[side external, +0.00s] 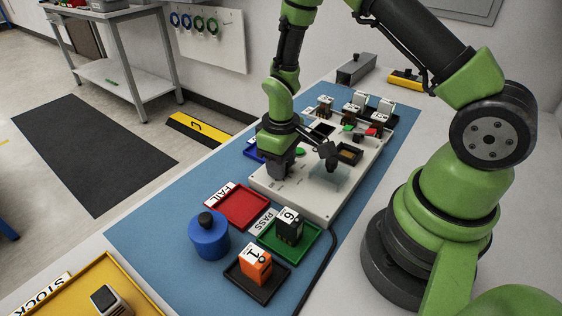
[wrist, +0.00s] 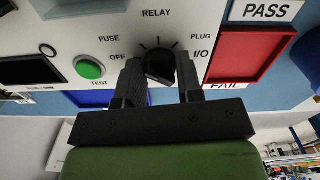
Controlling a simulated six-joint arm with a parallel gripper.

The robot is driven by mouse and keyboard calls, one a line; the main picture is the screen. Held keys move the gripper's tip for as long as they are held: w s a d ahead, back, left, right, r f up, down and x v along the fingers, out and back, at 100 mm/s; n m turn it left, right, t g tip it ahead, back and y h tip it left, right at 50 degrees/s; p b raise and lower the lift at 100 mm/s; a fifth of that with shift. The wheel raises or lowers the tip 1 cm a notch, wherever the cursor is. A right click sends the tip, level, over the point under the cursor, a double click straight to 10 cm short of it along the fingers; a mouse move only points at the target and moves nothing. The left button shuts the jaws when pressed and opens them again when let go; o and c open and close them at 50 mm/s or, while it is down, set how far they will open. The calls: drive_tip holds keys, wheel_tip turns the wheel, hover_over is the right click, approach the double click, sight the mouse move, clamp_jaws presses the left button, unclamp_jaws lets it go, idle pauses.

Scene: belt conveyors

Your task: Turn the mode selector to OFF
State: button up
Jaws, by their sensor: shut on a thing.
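The mode selector (wrist: 160,68) is a black knob on a white panel (wrist: 60,15) in the wrist view. The labels OFF, FUSE, RELAY, PLUG and I/O are arranged in an arc around it, with OFF at its left. My gripper (wrist: 160,88) has its two dark fingers on either side of the knob and is shut on it. Which label the knob points to is not clear. In the side external view my gripper (side external: 284,163) reaches down to the left side of the white test station (side external: 300,203), and the knob is hidden there.
A green TEST button (wrist: 90,67) is left of the knob. A red FAIL tray (side external: 243,206) and a green PASS tray (side external: 303,252) holding a dark block lie in front of the station. A blue cylinder (side external: 209,238) and an orange block (side external: 255,265) stand nearby.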

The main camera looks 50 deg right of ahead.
drive_tip(key=n, duration=0.5)
drive_tip(key=shift+n, duration=0.3)
idle(0.4)
drive_tip(key=o, duration=0.9)
wheel_tip(320, 180, up, 9)
drive_tip(key=shift+r, duration=0.5)
